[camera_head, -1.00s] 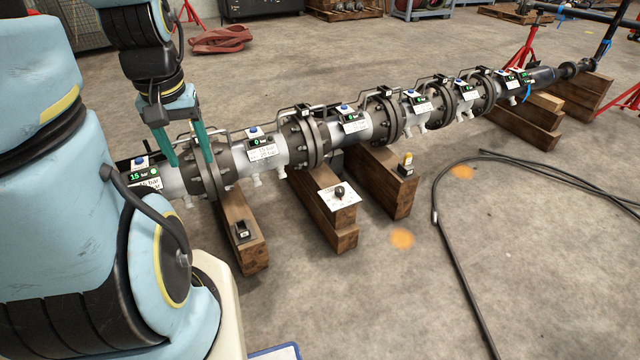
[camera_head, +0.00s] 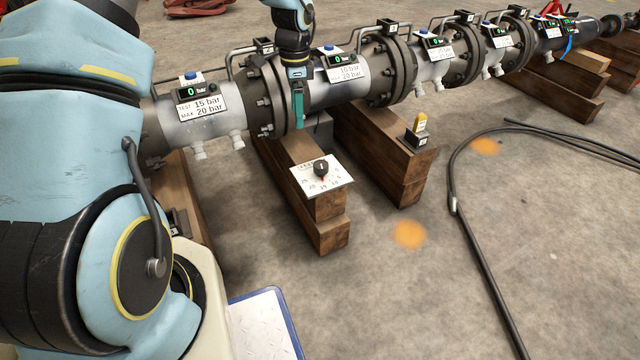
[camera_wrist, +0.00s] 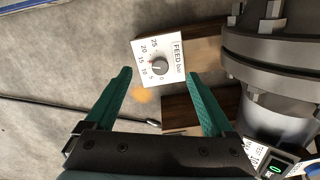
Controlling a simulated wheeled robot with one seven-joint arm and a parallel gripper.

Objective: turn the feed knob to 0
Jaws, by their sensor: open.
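The feed knob (camera_head: 321,168) is a small black dial on a white plate marked 0 to 25, fixed on the end of a wooden beam. In the wrist view the knob (camera_wrist: 158,67) shows a red mark on the side toward 15 and 10; the exact reading is too small to tell. The word FEED is on the plate (camera_wrist: 177,52). My gripper (camera_head: 298,124) hangs by the pipe flange, behind the knob in the head view. In the wrist view the open teal fingers of my gripper (camera_wrist: 160,74) stand apart, with the knob seen between them, untouched.
The flanged pipe (camera_head: 335,92) with several gauges runs behind the knob on wooden beams. A small box with a yellow top (camera_head: 419,124) stands on the right beam (camera_head: 398,167). A black hose (camera_head: 468,245) lies on the floor. The floor in front of the knob is clear.

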